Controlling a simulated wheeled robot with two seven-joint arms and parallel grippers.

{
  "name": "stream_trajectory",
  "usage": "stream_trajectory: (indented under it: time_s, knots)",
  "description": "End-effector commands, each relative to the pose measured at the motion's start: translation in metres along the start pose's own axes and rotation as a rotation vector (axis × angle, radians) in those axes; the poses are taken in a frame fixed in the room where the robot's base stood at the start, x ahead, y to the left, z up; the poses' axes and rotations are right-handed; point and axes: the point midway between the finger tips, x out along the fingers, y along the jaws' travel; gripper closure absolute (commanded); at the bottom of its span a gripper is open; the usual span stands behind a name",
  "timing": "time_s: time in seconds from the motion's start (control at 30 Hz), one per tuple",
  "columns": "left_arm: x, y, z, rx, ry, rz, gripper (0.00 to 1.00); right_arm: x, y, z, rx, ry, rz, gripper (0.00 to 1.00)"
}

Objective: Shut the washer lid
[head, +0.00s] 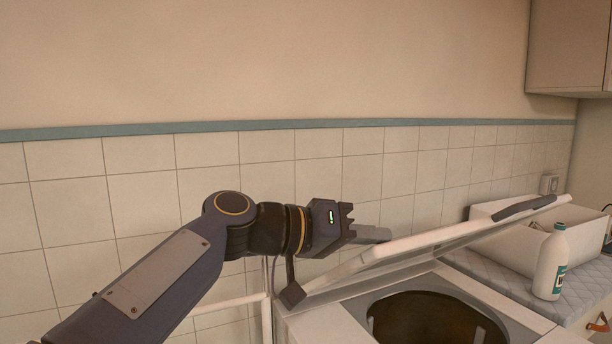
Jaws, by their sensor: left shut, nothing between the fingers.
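The white washer (310,326) stands at the lower right, its dark round drum opening (425,318) showing. Its white lid (440,240) is partly open, tilted low over the opening, with its right end raised. A dark strip (525,208) runs along that raised end. My left gripper (382,235) is shut and empty. It is beside the far edge of the lid, near the lower left half; I cannot tell whether it touches the lid. My right gripper is not in view.
A white bottle (551,265) with a teal label stands on a quilted grey mat (490,272) right of the washer. A white open box (505,228) sits behind it. A tiled wall (90,230) closes the back. A cabinet (570,45) hangs at upper right.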

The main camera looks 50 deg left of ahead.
Motion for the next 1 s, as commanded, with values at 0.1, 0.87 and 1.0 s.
stream_trajectory:
  time_s: [0.1, 0.87, 1.0]
  knots:
    - [0.013, -0.007, 0.056, 0.09, -0.002, -0.017, 1.0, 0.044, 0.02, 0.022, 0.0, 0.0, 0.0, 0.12]
    - [0.054, -0.035, 0.215, 0.439, 0.0, -0.109, 1.0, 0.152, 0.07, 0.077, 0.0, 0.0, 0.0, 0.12]
    - [0.055, -0.036, 0.22, 0.451, -0.001, -0.113, 1.0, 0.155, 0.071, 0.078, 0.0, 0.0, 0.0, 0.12]
